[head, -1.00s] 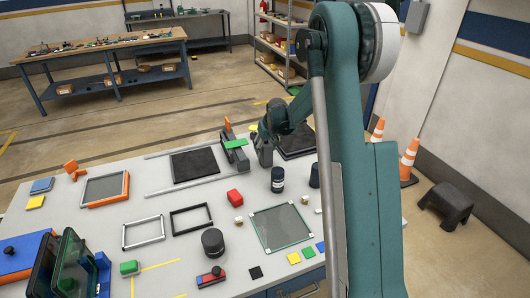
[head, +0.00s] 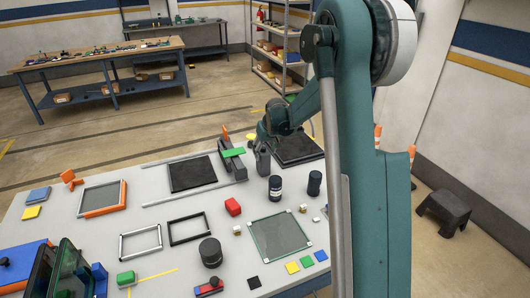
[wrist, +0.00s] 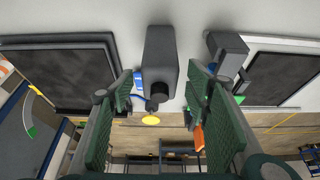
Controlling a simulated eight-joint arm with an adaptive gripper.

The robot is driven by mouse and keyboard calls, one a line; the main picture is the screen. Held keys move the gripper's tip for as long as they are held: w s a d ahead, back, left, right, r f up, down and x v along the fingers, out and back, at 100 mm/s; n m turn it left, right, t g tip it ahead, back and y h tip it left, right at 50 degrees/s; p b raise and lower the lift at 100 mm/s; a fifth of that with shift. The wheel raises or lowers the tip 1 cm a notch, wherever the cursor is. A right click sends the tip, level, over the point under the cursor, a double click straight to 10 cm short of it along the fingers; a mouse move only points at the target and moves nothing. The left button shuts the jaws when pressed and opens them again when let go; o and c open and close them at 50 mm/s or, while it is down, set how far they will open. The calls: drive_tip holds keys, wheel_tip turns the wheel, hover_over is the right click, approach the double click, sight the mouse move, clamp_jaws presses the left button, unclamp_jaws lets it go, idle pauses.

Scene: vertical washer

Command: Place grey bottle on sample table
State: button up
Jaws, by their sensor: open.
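A grey, bottle-like object (wrist: 160,58) with a narrower dark neck stands between the spread fingers of my gripper (wrist: 162,84) in the wrist view. I take it for the grey bottle; in the head view (head: 262,160) it is small and partly covered by my wrist. My gripper (head: 264,144) is open around or just before it; contact cannot be told. A dark square plate with a raised frame (head: 298,148) lies to its right, and another dark plate (head: 192,173) lies to its left. Which surface is the sample table is not clear.
A grey device with a green top (head: 235,160) stands close left of the bottle. Dark cylinders (head: 275,189) and (head: 314,183) stand in front.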

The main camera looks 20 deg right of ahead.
drive_tip(key=shift+s+r, duration=0.1)
drive_tip(key=s+a+r+t, duration=0.1)
drive_tip(key=s+a+r, duration=0.5)
drive_tip(key=s+r, duration=0.4)
drive_tip(key=s+a+r, duration=0.6)
drive_tip(key=s+r, duration=0.2)
drive_tip(key=s, duration=0.4)
drive_tip(key=s+a, duration=0.3)
drive_tip(key=s, duration=1.1)
drive_tip(key=s+a+t, duration=0.1)
drive_tip(key=s+a, duration=0.3)
drive_tip(key=s, duration=1.1)
drive_tip(key=shift+s+f+t, duration=0.3)
drive_tip(key=shift+f, duration=0.15)
drive_tip(key=shift+f, duration=0.1)
wheel_tip(320, 180, down, 16)
drive_tip(key=b, duration=1.6)
drive_tip(key=shift+f+b, duration=0.15)
drive_tip(key=shift+b, duration=0.15)
